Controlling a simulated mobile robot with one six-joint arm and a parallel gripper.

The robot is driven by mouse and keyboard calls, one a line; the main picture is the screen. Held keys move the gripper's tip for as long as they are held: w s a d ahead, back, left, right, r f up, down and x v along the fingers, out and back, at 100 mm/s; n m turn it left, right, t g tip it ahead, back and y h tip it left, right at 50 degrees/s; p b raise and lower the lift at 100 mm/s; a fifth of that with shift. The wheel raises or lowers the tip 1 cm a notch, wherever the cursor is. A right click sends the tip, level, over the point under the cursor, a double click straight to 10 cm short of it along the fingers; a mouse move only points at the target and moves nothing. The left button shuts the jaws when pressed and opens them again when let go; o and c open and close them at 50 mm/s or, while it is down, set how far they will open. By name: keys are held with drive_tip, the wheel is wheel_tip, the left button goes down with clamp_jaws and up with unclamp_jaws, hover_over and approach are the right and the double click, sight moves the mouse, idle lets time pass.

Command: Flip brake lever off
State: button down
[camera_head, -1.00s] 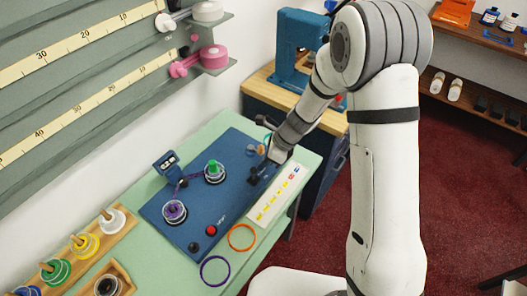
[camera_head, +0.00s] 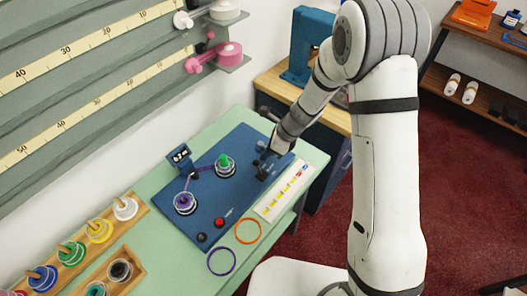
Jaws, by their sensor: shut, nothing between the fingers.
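The blue machine board (camera_head: 215,228) lies on the green counter. It carries a purple spool (camera_head: 185,203), a green-topped spool (camera_head: 225,166), a red button (camera_head: 219,222) and a black knob (camera_head: 201,237). A small dark lever-like part (camera_head: 262,174) stands near the board's right side; I take it for the brake lever, but its on or off position is too small to tell. My gripper (camera_head: 265,161) is shut and empty, pointing down close over this part. I cannot tell whether it touches it. My wrist hides the board's far right corner.
A strip with coloured marks (camera_head: 284,190) lies right of the board. An orange ring (camera_head: 248,231) and a purple ring (camera_head: 221,262) lie in front. A wooden rack (camera_head: 140,206) of coloured spools stands left. A blue press (camera_head: 307,45) stands behind.

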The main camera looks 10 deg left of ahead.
drive_tip(key=shift+r, duration=0.1)
drive_tip(key=w+a+v, duration=0.1)
drive_tip(key=v, duration=1.2)
drive_tip(key=shift+w, duration=0.2)
drive_tip(key=shift+r, duration=0.15)
